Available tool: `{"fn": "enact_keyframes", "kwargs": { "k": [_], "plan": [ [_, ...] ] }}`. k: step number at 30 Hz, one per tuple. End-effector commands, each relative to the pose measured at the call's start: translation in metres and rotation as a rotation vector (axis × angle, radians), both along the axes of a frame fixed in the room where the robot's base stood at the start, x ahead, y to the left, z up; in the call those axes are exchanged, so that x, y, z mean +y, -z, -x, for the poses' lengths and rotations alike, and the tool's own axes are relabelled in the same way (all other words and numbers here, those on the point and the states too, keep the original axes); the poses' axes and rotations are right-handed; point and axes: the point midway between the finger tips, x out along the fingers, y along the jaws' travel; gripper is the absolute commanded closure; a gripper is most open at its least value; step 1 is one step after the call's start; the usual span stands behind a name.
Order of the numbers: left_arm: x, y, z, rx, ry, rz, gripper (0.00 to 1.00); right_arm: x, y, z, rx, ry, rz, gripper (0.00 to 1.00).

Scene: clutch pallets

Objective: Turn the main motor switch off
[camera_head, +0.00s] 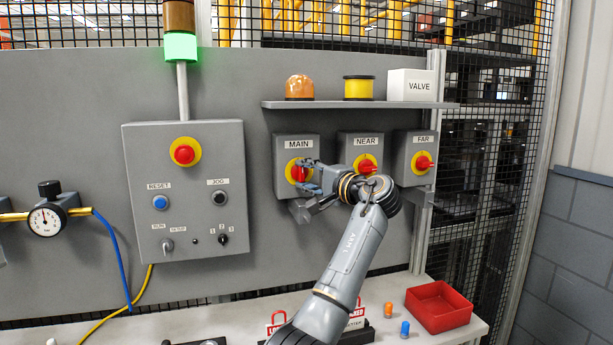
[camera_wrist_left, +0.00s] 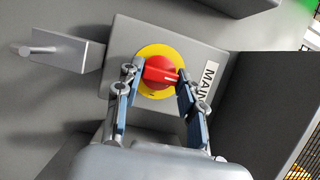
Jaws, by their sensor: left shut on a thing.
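The main motor switch is a red rotary knob (camera_head: 297,173) on a yellow disc, on a grey box labelled MAIN. In the left wrist view the red knob (camera_wrist_left: 160,72) lies between the fingers, its handle bar running across from one fingertip to the other. My left gripper (camera_head: 305,174) is at the front of this switch and shut on the knob; the fingers (camera_wrist_left: 156,76) touch its two ends. The gripper hides part of the knob and disc in the head view. My right gripper is not in view.
The NEAR switch (camera_head: 366,165) and FAR switch (camera_head: 423,163) sit close to the right. A shelf (camera_head: 340,105) runs above. A control panel (camera_head: 187,220) stands left, under a green-lit lamp (camera_head: 181,47). A metal bracket (camera_wrist_left: 70,52) juts out near the switch. A red tray (camera_head: 440,307) is below.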

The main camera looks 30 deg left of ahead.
Motion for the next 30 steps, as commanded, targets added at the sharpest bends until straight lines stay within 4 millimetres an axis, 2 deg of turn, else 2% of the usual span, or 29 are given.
{"fn": "enact_keyframes", "kwargs": {
  "k": [1, 3, 4, 12, 16, 30],
  "plan": [
    [0.001, -0.001, 0.0, -0.002, -0.001, 0.0, 0.55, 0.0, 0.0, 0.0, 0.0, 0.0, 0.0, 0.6],
    [0.001, -0.001, 0.0, -0.002, -0.001, 0.0, 0.41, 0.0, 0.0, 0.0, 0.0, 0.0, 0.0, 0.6],
    [0.001, -0.001, 0.0, -0.002, 0.0, 0.0, 0.4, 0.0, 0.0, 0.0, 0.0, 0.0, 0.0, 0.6],
    [0.0, 0.0, 0.0, 0.0, 0.0, -0.001, 0.4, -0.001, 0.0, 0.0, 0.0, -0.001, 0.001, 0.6],
    [-0.008, 0.0, 0.002, -0.001, 0.002, -0.002, 0.4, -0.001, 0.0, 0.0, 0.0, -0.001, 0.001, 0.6],
    [-0.094, 0.0, 0.03, -0.001, 0.002, 0.0, 0.4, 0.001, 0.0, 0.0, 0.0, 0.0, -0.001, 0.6]
  ]
}}
